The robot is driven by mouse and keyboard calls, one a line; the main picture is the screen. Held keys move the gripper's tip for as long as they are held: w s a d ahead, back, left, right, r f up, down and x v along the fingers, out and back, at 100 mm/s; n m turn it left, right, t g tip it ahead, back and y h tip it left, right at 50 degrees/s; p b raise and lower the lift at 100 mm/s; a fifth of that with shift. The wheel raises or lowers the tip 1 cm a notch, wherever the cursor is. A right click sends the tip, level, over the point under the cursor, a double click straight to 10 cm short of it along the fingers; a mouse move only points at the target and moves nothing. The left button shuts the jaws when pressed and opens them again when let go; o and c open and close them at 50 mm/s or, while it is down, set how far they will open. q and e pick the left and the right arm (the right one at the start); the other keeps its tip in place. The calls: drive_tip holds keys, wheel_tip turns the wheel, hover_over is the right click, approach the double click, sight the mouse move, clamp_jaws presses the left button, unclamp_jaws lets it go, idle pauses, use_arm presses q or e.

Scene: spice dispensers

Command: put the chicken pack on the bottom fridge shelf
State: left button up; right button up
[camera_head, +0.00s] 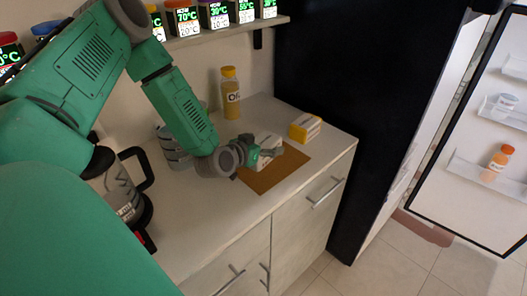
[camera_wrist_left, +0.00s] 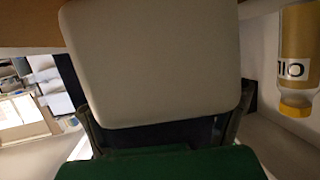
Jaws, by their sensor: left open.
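A pale pack (camera_head: 268,142), which seems to be the chicken pack, lies on the brown board on the counter; I cannot read a label on it. In the left wrist view the pale pack (camera_wrist_left: 152,62) fills the middle, close up. My left gripper (camera_head: 265,156) is at the pack, its fingers open on either side of it in the left wrist view (camera_wrist_left: 165,118). Contact cannot be told. The fridge (camera_head: 350,90) is a black cabinet at right, its door (camera_head: 480,130) open. Its bottom shelf is hidden. My right gripper is not in view.
A yellow-and-white pack (camera_head: 304,127) stands just behind the brown board (camera_head: 275,176). An oil bottle (camera_head: 231,95) and grey tins (camera_head: 176,150) stand near the wall. A kettle (camera_head: 125,195) is at left. Dispensers line the wall shelf (camera_head: 225,32) above.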

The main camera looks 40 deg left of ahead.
use_arm(q)
drive_tip(key=shift+s, duration=0.1)
drive_tip(key=shift+c, duration=0.4)
drive_tip(key=shift+a, duration=0.15)
drive_tip(key=c, duration=0.7)
drive_tip(key=shift+a+f, duration=0.1)
drive_tip(key=shift+a, duration=0.3)
drive_tip(key=c, duration=1)
drive_tip(key=shift+o, duration=0.2)
drive_tip(key=shift+d, duration=0.15)
